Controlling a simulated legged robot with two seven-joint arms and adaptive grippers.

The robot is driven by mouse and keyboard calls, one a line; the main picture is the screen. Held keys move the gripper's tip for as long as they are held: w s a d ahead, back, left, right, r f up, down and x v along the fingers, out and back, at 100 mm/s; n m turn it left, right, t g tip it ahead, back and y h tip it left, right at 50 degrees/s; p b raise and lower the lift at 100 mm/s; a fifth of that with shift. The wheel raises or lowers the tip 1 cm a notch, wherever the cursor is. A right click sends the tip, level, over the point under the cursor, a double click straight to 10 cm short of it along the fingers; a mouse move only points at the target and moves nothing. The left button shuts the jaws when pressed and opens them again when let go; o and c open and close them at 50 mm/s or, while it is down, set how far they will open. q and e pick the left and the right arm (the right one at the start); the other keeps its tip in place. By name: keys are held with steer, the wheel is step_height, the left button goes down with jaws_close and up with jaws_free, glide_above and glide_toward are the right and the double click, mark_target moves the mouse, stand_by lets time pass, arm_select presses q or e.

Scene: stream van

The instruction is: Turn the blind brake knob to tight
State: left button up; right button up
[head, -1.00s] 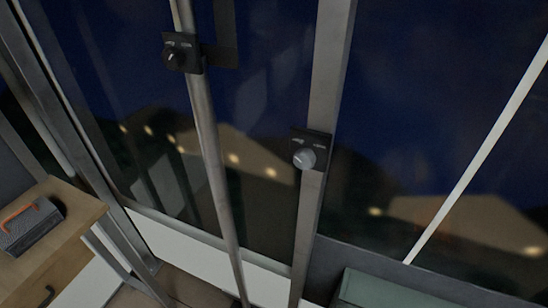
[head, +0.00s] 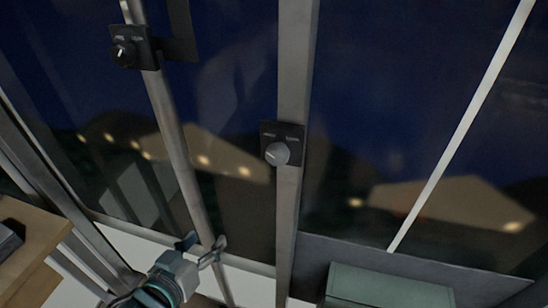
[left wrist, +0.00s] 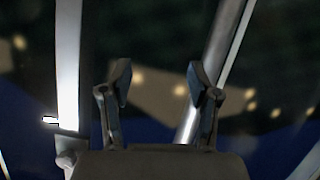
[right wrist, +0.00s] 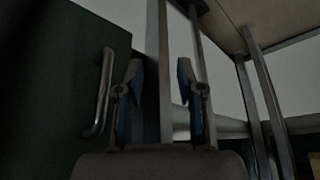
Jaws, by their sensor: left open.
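Two knobs on black plates show in the head view. A grey knob (head: 277,154) sits on the middle post, its pointer mark tilted. A black knob (head: 124,54) with a white pointer sits on the left post. The label print is too small to read, so I cannot tell which is the blind brake knob. My left gripper (head: 203,247) is open and empty, low by the left post, below both knobs. In the left wrist view its fingers (left wrist: 160,82) are apart. My right gripper (right wrist: 160,82) is open and empty, seen only in the right wrist view.
Dark window panes lie behind the posts. A wooden cabinet top (head: 40,245) is at the lower left, and a green box (head: 385,288) at the lower right. In the right wrist view, a dark green panel with a metal handle (right wrist: 104,92) is left of my gripper.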

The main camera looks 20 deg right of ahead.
arm_select(q)
steer(key=s+d+r+m+t+h, duration=0.1)
steer(key=s+d+r+m+t, duration=0.15)
steer(key=s+r, duration=0.75)
steer(key=s+d+r+m+t+h, duration=0.1)
steer(key=s+d+r+m, duration=0.15)
steer(key=s+r, duration=0.7)
arm_select(e)
steer(key=w+a+r+t, duration=0.1)
steer(key=w+r+t, duration=0.1)
steer(key=w, duration=0.2)
steer(key=s+d+g+p, duration=0.2)
steer(key=s+g, duration=0.2)
steer(key=s, duration=0.3)
arm_select(q)
steer(key=p, duration=0.4)
glide_toward(276, 159)
steer(key=x, duration=0.9)
steer(key=shift+w+d, duration=0.25)
steer(key=shift+w, duration=0.05)
arm_select(e)
step_height(276, 159, down, 10)
steer(key=s+g, duration=0.1)
steer(key=shift+d+h, duration=0.15)
steer(key=shift+h, duration=0.25)
steer(key=shift+f, duration=0.1)
arm_select(q)
steer(key=c, duration=1.2)
steer(key=shift+o, duration=0.2)
